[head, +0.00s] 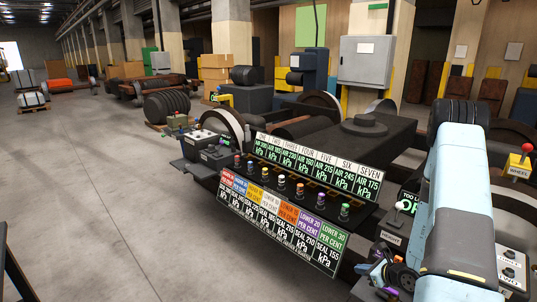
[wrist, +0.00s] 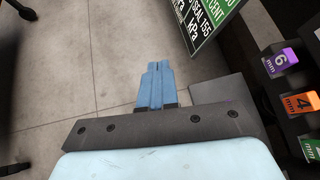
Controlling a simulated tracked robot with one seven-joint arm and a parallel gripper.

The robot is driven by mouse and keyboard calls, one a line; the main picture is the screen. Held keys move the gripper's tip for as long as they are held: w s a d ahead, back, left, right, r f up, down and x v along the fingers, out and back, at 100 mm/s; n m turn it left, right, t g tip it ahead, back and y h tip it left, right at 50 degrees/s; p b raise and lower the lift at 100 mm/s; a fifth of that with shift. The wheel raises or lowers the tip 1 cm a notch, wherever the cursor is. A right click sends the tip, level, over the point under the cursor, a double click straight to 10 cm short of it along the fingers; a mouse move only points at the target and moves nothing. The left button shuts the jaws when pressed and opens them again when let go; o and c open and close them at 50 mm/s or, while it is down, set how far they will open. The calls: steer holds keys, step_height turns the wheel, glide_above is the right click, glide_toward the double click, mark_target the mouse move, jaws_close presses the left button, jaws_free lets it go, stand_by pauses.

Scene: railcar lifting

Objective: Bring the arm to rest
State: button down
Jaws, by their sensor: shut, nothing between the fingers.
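My gripper (wrist: 158,75) shows in the wrist view as two blue fingers pressed together, with nothing between them. It points down over bare concrete floor (wrist: 90,60). In the head view my light-blue arm rises at the right and hides part of the bench behind it. My gripper's fingertips are hard to make out there, low at the right near the dark bench edge. In the wrist view the gripper is apart from the sign panel and the numbered blocks.
A console with coloured knobs and kPa signs (head: 318,172) stands left of my arm. Purple (wrist: 281,61) and orange (wrist: 300,103) numbered blocks are at the wrist view's right. A red-knobbed lever (head: 526,149) stands at far right. Open floor (head: 90,190) lies left.

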steer(key=s+a+r+n+g+y, duration=0.15)
steer(key=a+r+n, duration=0.35)
steer(key=r, duration=0.5)
steer(key=s+a+r+n+g+y, duration=0.1)
steer(key=s+a+r+n+g, duration=0.15)
steer(key=a+r+n, duration=0.45)
steer(key=s+a+r+n+g+y, duration=0.1)
steer(key=s+a+r+n+g, duration=0.2)
steer(key=r, duration=0.9)
steer(key=s+d+r+n+t+h, duration=0.3)
steer(key=s+r+n+h, duration=0.6)
steer(key=s+r+n, duration=0.4)
steer(key=s+d+r, duration=0.1)
steer(key=s+r, duration=0.4)
steer(key=shift+d+h, duration=0.2)
steer(key=shift+h, duration=0.05)
